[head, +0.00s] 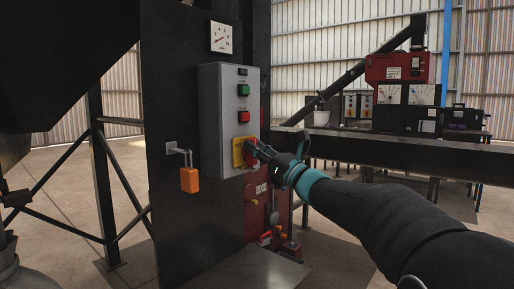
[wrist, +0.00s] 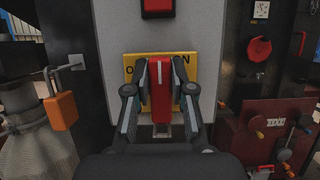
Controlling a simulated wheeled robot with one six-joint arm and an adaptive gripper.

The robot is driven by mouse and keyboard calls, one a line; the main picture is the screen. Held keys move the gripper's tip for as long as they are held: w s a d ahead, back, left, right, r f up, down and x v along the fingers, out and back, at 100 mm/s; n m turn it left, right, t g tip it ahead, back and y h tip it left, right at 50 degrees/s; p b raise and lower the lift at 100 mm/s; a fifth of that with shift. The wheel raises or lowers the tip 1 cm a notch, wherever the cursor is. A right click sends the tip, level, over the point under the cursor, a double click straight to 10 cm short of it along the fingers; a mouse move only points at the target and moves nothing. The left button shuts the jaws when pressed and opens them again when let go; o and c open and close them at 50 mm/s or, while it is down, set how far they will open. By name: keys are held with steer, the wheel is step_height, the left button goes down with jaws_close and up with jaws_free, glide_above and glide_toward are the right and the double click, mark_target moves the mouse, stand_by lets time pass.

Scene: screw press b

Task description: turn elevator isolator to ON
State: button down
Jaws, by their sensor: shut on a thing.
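The isolator's yellow plate (head: 238,153) is on the lower part of the grey control box (head: 210,115) in the head view. In the wrist view the yellow plate (wrist: 130,72) carries partly hidden lettering, with an "O" at left and an "N" at right. The red isolator handle (wrist: 160,82) stands upright in front of it, with a white line near its top. My gripper (wrist: 160,95) is shut on the handle, one finger on each side.
An orange padlock (head: 189,180) hangs from a bracket left of the box. A green button (head: 243,90) and red button (head: 243,116) sit above the plate. A dark red panel with levers (wrist: 270,130) is at lower right. A dark beam (head: 400,153) runs behind my arm.

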steer(key=shift+w+a+f, duration=0.1)
steer(key=shift+f, duration=0.4)
steer(key=c, duration=1.1)
jaws_free()
steer(key=shift+o, duration=0.5)
steer(key=shift+a, duration=0.1)
steer(key=shift+r, duration=0.2)
steer(key=v, duration=1.2)
